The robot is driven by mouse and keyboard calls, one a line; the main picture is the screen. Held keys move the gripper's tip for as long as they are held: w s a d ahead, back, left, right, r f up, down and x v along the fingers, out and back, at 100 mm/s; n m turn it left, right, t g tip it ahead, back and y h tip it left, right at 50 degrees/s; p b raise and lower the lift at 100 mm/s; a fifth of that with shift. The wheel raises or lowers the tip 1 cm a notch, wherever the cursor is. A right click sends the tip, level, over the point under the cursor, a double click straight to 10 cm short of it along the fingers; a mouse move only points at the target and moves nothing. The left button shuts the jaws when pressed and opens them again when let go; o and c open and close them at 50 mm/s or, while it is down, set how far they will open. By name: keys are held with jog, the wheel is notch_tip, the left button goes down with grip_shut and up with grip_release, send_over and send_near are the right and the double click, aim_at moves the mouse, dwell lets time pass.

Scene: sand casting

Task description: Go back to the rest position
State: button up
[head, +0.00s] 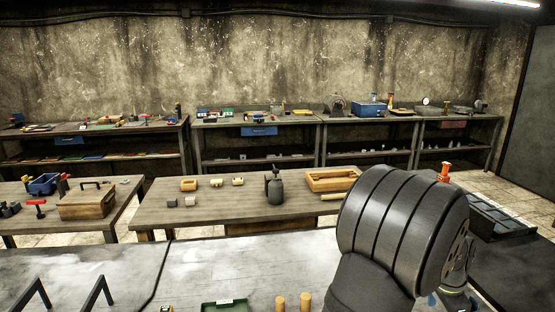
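My arm fills the lower right of the head view as a large dark ribbed joint. A small part of my arm with a yellow-green band shows behind the joint at the lower right edge. My gripper's fingers are not visible, so I cannot see whether they hold anything. The task names no other object.
A grey near table (205,265) has a green tray (225,306) and two wooden pegs (280,303) at its front edge. Behind it, a wooden bench (225,214) holds a dark bottle (275,190) and wooden frame (332,180). A toolbox (87,203) stands left.

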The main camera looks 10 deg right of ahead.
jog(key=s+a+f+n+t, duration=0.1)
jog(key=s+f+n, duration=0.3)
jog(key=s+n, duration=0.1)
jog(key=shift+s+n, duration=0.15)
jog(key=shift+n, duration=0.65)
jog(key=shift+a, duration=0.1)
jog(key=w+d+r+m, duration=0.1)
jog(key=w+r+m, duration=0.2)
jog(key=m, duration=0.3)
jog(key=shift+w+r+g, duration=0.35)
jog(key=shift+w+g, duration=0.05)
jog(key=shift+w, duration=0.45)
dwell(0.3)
